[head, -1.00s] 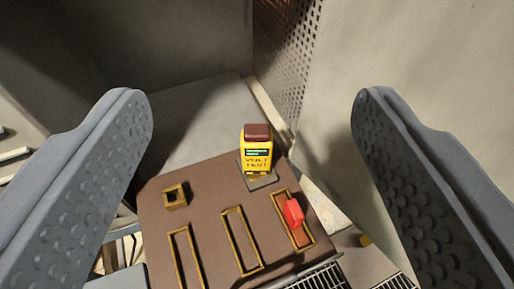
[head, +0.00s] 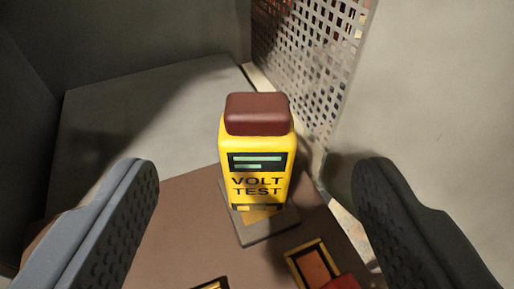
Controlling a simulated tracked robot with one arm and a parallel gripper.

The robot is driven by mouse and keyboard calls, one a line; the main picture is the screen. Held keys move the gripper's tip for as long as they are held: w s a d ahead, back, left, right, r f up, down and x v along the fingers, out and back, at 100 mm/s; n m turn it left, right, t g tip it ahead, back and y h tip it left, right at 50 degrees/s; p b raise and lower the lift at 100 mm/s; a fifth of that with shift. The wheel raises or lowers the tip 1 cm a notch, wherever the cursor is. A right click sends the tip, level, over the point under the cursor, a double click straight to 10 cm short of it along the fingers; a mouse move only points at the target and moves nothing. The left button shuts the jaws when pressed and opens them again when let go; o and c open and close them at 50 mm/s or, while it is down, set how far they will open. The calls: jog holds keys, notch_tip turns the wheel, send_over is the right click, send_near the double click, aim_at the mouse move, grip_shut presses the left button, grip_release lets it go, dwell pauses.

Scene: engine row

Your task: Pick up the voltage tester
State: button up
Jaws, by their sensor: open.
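The voltage tester (head: 257,165) is a yellow block with a dark red-brown cap, a small dark display and the words VOLT TEST. It stands upright on a thin grey plate (head: 268,229) on a brown panel (head: 175,225). My gripper (head: 257,180) is open, with one grey padded finger at the left and one at the right. The tester shows between the two fingers in the picture, with clear gaps on both sides. Neither finger appears to touch it.
A brass-framed slot (head: 310,265) and a red piece (head: 342,283) lie at the bottom right of the tester. A perforated metal screen (head: 315,65) stands behind at the right. Plain grey walls (head: 430,100) flank the panel, and a grey surface (head: 150,115) lies behind it.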

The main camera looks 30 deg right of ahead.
aim_at(257, 115)
jog(key=x, duration=0.6)
jog(key=shift+w+d+f, duration=0.15)
jog(key=shift+w+f, duration=0.05)
jog(key=shift+f, duration=0.15)
jog(key=shift+f+p+x, duration=0.2)
jog(key=shift+p+x, duration=0.05)
jog(key=shift+x, duration=0.85)
jog(key=shift+f+p+x, duration=0.15)
jog(key=shift+p+x, duration=0.1)
jog(key=shift+x, duration=0.85)
jog(key=shift+s, duration=0.15)
jog(key=c, duration=1.4)
jog(key=shift+r, duration=0.15)
